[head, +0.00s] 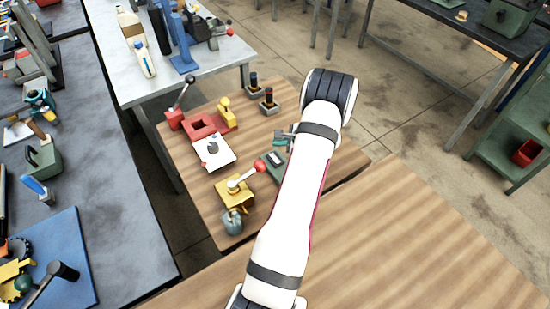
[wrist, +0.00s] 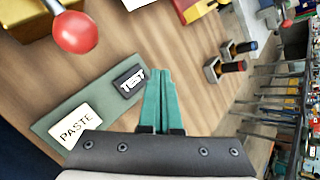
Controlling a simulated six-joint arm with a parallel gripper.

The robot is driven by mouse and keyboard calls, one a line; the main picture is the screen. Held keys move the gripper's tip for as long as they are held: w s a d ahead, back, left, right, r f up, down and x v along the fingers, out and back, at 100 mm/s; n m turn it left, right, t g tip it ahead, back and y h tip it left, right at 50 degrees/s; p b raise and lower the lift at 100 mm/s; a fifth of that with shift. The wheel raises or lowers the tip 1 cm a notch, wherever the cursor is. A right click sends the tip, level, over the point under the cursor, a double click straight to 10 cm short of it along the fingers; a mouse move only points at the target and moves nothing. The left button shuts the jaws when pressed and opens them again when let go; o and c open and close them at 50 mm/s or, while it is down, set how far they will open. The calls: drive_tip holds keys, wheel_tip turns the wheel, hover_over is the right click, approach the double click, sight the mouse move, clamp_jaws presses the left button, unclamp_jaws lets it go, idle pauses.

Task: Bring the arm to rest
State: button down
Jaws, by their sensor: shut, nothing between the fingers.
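My gripper (wrist: 156,72) shows in the wrist view with its two teal fingers shut together and nothing between them. In the head view my gripper (head: 277,142) hangs over the small wooden table (head: 262,187), at the left side of my white arm. My arm partly covers this plate (head: 271,165) in the head view.
A yellow box (head: 235,192) with a red-knobbed lever (head: 259,166), a glass-like jar (head: 232,221), a white plate (head: 214,152) and a red square frame (head: 203,126) stand left of my arm. The wooden surface at right (head: 430,240) is clear.

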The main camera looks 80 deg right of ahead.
drive_tip(key=shift+w, duration=0.1)
drive_tip(key=w+a+r+n+t+y, duration=0.1)
drive_tip(key=w+a+r+n+y, duration=0.25)
drive_tip(key=w+a+r, duration=0.45)
drive_tip(key=w+a+r+n+y, duration=0.2)
drive_tip(key=w+a+r+n, duration=0.3)
drive_tip(key=w, duration=0.6)
drive_tip(key=w+a+r+n+g+y, duration=0.1)
drive_tip(key=w+a+r+n+y, duration=0.15)
drive_tip(key=a, duration=0.65)
drive_tip(key=w+a+r+n+g+y, duration=0.1)
drive_tip(key=w+a+r+n, duration=0.2)
drive_tip(key=a, duration=0.5)
drive_tip(key=s+a+r+n+g, duration=0.1)
drive_tip(key=s+a+n, duration=0.1)
drive_tip(key=a, duration=0.4)
drive_tip(key=s+a+r+n+g+y, duration=0.1)
drive_tip(key=a+n, duration=0.1)
drive_tip(key=a, duration=0.3)
drive_tip(key=s+a+r+n+g, duration=0.2)
drive_tip(key=a+n, duration=0.1)
drive_tip(key=a, duration=0.3)
drive_tip(key=s+a+n+g+h, duration=0.1)
drive_tip(key=s+a+n, duration=0.2)
drive_tip(key=s, duration=0.4)
drive_tip(key=s+a+n+g+h, duration=0.2)
drive_tip(key=s+a+n, duration=0.2)
drive_tip(key=s, duration=0.3)
drive_tip(key=shift+s+f, duration=0.3)
drive_tip(key=shift+s, duration=0.05)
